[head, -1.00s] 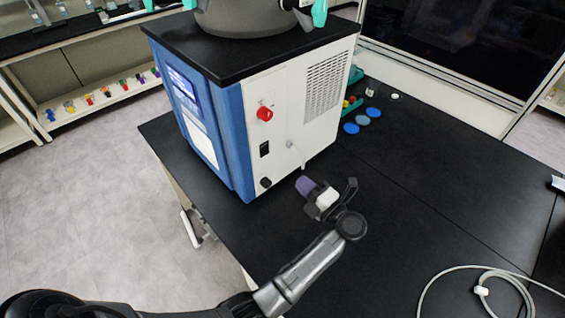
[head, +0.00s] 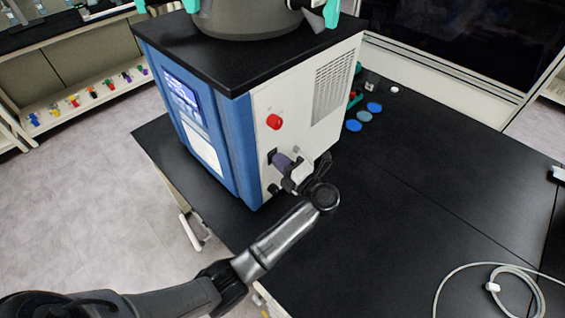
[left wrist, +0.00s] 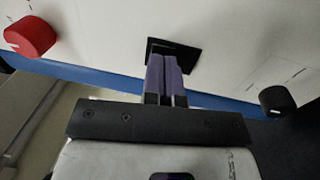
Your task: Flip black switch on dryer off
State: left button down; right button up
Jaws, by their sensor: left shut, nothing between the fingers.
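The freeze dryer (head: 205,110) is a blue and white box with a black top on the black table. Its black switch (head: 271,156) is on the white side panel below a red knob (head: 274,122). The switch also shows in the left wrist view (left wrist: 185,52), partly hidden behind my fingertips. My left gripper (head: 284,162) is shut and empty, its purple fingertips at the switch; the wrist view shows them (left wrist: 165,72) overlapping the switch plate. I cannot tell whether they touch it or which way the rocker is tilted. My right gripper is not in view.
A black knob (left wrist: 277,100) sits on the panel near the switch. Blue discs (head: 364,116) lie on the table behind the dryer. A white cable (head: 515,282) is coiled at the right. The table's middle right is clear.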

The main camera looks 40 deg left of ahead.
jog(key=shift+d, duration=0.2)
pick_arm(q)
jog(key=shift+a+r+h+p, duration=0.15)
jog(key=shift+a+h+p, duration=0.25)
jog(key=shift+h+p, duration=0.3)
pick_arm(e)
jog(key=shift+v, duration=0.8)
pick_arm(q)
jog(key=shift+d, duration=0.1)
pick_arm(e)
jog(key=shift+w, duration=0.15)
